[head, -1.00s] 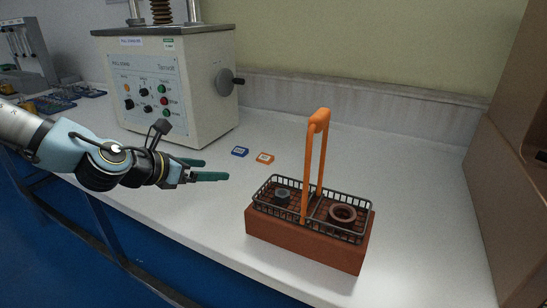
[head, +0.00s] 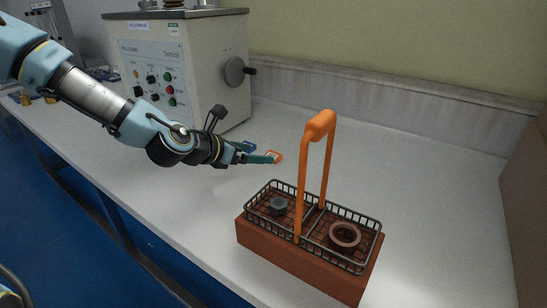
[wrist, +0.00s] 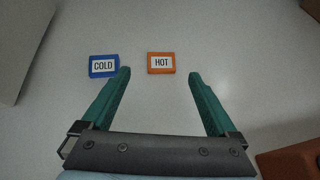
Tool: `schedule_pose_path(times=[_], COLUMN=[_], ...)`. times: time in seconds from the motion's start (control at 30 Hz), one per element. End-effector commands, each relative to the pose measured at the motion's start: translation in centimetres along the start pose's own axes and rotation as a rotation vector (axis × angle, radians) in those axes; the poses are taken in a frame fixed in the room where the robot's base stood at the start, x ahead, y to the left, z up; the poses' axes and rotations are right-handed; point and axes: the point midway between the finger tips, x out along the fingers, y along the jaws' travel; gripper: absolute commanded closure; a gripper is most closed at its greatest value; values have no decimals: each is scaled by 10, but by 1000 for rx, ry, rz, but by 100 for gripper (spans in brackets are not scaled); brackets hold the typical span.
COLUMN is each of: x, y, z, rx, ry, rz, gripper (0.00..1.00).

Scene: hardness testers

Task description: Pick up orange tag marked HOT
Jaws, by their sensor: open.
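The orange tag marked HOT (wrist: 161,63) lies flat on the counter in the wrist view, a little ahead of and between my two green fingertips. In the head view the orange tag (head: 276,155) shows just past the tip of a finger. My gripper (wrist: 160,73) is open and empty, its fingers spread wider than the tag. A blue tag marked COLD (wrist: 104,66) lies to the left, close beside the left fingertip; it shows partly behind my gripper (head: 262,153) in the head view (head: 249,146).
A brick-red caddy (head: 300,262) with a wire basket and tall orange handle stands to the right; its corner shows in the wrist view (wrist: 290,163). A large cream tester (head: 215,70) stands behind on the left. The counter beyond the tags is clear.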

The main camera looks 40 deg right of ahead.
Motion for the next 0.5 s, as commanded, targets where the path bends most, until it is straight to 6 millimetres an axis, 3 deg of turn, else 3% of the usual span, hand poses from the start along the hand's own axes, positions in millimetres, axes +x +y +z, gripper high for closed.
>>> schedule_pose_path(times=[0.5], x=[51], y=[-3], z=[0], rx=[-1], ry=[1], rz=[0], gripper=[6])
